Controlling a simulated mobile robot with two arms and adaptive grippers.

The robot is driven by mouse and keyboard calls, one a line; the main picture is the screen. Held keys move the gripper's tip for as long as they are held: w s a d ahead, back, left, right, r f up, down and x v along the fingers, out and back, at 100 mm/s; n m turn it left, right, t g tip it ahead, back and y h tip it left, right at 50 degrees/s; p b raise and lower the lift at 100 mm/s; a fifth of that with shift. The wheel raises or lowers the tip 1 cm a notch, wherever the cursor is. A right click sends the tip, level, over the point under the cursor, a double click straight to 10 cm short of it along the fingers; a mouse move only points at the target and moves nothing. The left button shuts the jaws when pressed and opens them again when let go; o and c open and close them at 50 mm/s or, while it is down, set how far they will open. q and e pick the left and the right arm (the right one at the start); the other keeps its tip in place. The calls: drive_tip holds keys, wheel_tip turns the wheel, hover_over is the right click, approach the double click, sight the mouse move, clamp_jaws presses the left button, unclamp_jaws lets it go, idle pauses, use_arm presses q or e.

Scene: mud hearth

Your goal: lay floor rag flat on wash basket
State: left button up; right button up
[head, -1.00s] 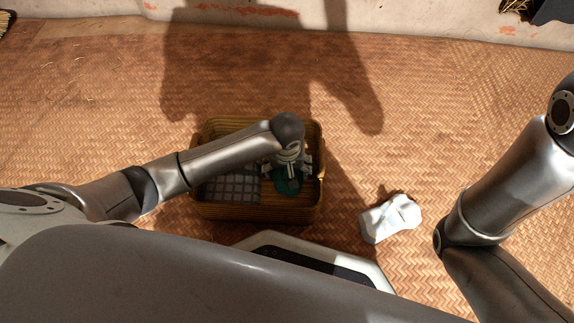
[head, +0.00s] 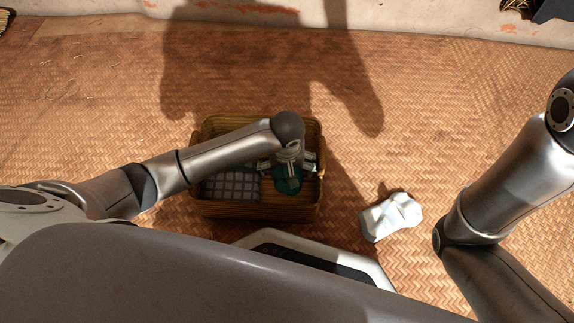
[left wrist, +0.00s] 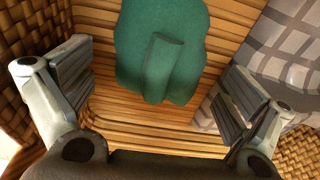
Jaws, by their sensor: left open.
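A wicker wash basket (head: 212,211) stands on the woven mat. A green cloth (head: 288,184) lies inside its right part; in the left wrist view the green cloth (left wrist: 190,60) is spread on the slatted bottom with a fold standing up. A grey checked cloth (head: 230,187) lies in the basket's left part and shows at the right in the left wrist view (left wrist: 285,50). My left gripper (head: 289,165) is open over the green cloth, its fingers apart on either side of the fold. I cannot tell which cloth is the floor rag. My right gripper is out of view.
A crumpled white cloth (head: 391,217) lies on the mat right of the basket. A pale wall (head: 420,25) runs along the back. The mat between basket and wall is clear.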

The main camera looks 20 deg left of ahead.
use_arm(q)
wheel_tip(320, 180, up, 12)
drive_tip(key=s, duration=0.1)
drive_tip(key=shift+s+d+f, duration=0.15)
drive_tip(key=shift+s+d, duration=0.05)
drive_tip(key=shift+s, duration=0.15)
